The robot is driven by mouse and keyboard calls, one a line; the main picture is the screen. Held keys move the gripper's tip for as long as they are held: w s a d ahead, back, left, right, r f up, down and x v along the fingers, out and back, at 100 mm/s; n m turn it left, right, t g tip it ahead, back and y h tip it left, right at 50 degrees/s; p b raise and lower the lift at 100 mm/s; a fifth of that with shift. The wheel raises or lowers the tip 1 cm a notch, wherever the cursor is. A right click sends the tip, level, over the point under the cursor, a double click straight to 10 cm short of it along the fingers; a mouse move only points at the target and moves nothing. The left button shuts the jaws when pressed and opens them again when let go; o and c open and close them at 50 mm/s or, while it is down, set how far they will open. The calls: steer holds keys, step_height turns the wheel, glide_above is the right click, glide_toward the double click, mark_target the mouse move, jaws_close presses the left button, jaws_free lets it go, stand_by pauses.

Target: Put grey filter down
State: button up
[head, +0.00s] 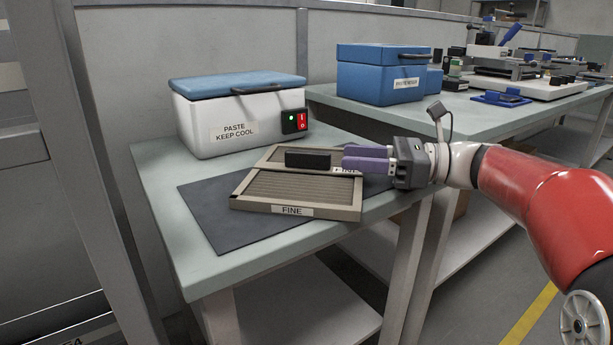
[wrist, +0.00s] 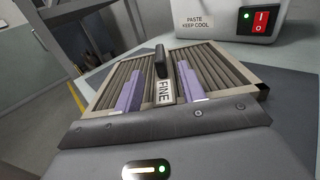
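The grey filter (head: 305,190) is a flat, framed panel with two pleated halves and a central bar. It lies on the dark mat (head: 215,215), its front right corner close to the table edge. A black handle (head: 307,158) stands on the bar, and labels read FINE. My gripper (head: 342,158), with purple fingers, is to the right of the handle in the head view, just short of it. In the wrist view, my open gripper (wrist: 161,68) has a finger on each side of the bar, with clear gaps. The handle (wrist: 160,62) is ahead between the fingertips, not gripped.
A white cooler (head: 235,115) with a blue lid, labelled PASTE KEEP COOL, stands behind the mat on the same table (head: 160,165). A second table to the right holds a blue box (head: 380,80) and equipment. The mat's left part is bare.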

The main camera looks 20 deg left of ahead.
mark_target(330, 152)
steer(key=a, duration=0.3)
steer(key=a+b, duration=0.1)
steer(key=a, duration=0.1)
steer(key=shift+s, duration=0.25)
steer(key=shift+c, duration=0.4)
jaws_close()
